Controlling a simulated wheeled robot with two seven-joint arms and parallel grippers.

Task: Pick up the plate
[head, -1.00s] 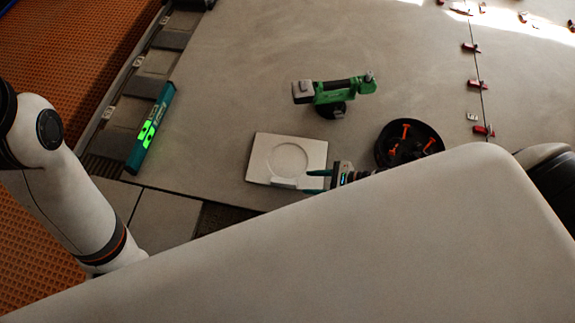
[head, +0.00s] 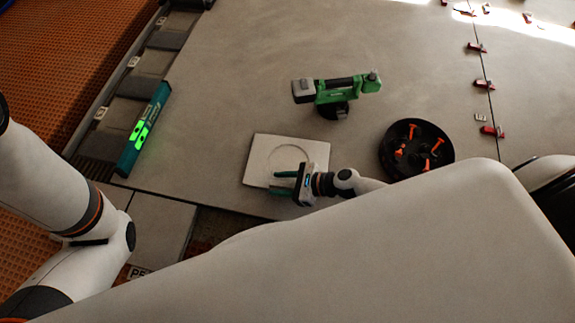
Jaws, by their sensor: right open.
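The plate (head: 262,150) is a pale, near-square slab with a round recess. It lies flat on the large grey tile, in the middle of the head view. My right gripper (head: 284,182) is at the plate's lower right part, its green fingers pointing left. The fingers are apart with nothing seen between them, and they overlap the plate in the picture. I cannot tell whether they touch it. The gripper hides the plate's lower right corner. My left arm comes in from the left, but its gripper does not show.
A green and black power tool (head: 336,92) lies behind the plate. A round black tray (head: 388,160) with orange pieces stands to the right. A teal level (head: 144,130) lies at the left tile edge. Red clips (head: 492,131) line the right seam. Tile between them is clear.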

